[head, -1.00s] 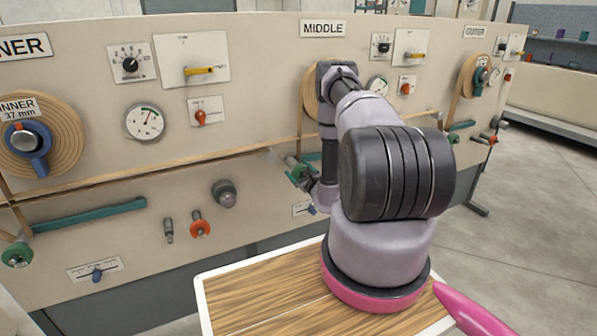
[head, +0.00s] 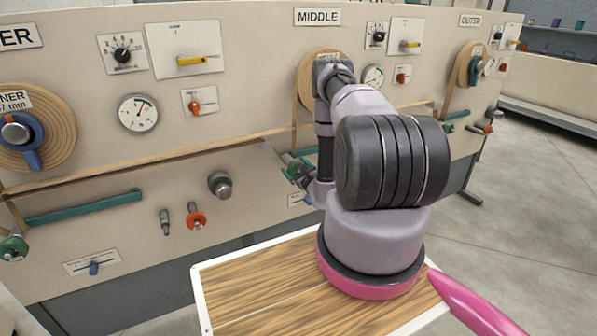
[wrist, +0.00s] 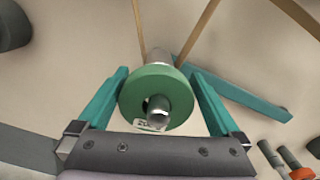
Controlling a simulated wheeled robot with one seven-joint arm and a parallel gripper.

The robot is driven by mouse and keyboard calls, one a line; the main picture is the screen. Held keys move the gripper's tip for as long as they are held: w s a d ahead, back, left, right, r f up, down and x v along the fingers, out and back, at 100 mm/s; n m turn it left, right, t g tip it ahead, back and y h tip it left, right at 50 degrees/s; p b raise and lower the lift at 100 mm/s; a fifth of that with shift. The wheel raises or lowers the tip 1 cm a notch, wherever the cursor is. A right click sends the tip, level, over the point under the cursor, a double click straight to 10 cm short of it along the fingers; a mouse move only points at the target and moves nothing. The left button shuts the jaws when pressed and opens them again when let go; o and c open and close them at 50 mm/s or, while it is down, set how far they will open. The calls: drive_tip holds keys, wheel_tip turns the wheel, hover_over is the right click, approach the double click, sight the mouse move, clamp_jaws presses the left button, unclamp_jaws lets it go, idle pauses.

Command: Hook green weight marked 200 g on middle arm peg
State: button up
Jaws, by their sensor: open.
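A round green weight (wrist: 140,92) sits between the fingers of my gripper (wrist: 156,75) in the wrist view. A metal pin shows through its centre, and a metal cylinder is behind it. A small white label is at its lower edge; I can read only part of its number. My gripper is open, with one teal finger on each side of the disc. A narrow gap shows at the left finger; contact on the right is unclear. The teal middle arm (wrist: 255,98) slants down to the right behind. In the head view, the green disc (head: 289,161) shows beside my wrist.
Grey and orange weights (wrist: 295,163) sit on pegs at lower right in the wrist view. The panel (head: 240,110) carries dials, switches and tape rolls. The wood-topped base (head: 260,285) is below my arm. Open floor lies to the right.

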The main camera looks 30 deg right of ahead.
drive_tip(key=s, duration=1)
drive_tip(key=shift+s+d, duration=0.15)
drive_tip(key=w+a+r+n+g+y, duration=0.1)
drive_tip(key=w+a+r+n+y, duration=0.25)
drive_tip(key=a+r+y, duration=0.45)
drive_tip(key=w+a+r+n+g+y, duration=0.1)
drive_tip(key=w+a+r+n+y, duration=0.25)
drive_tip(key=r, duration=0.85)
drive_tip(key=s+a+r+n+g+y, duration=0.2)
drive_tip(key=s+a+r+n+g, duration=0.25)
drive_tip(key=a+r, duration=0.2)
drive_tip(key=s+a+r+n+g+y, duration=0.35)
drive_tip(key=a+r+n+g, duration=0.2)
drive_tip(key=r, duration=0.25)
drive_tip(key=s+a+r+n+g+h, duration=0.2)
drive_tip(key=s+r+n+g+h, duration=0.15)
drive_tip(key=s, duration=0.45)
drive_tip(key=s+a+r+n+g+h, duration=0.1)
drive_tip(key=s+r+n+g+h, duration=0.3)
drive_tip(key=s, duration=0.4)
drive_tip(key=s+d+r+n+t+h, duration=0.3)
drive_tip(key=s+d+r+t+h, duration=0.5)
drive_tip(key=s+r, duration=0.1)
drive_tip(key=shift+s+r+t, duration=0.2)
drive_tip(key=shift+r+t, duration=0.05)
drive_tip(key=shift+t, duration=0.1)
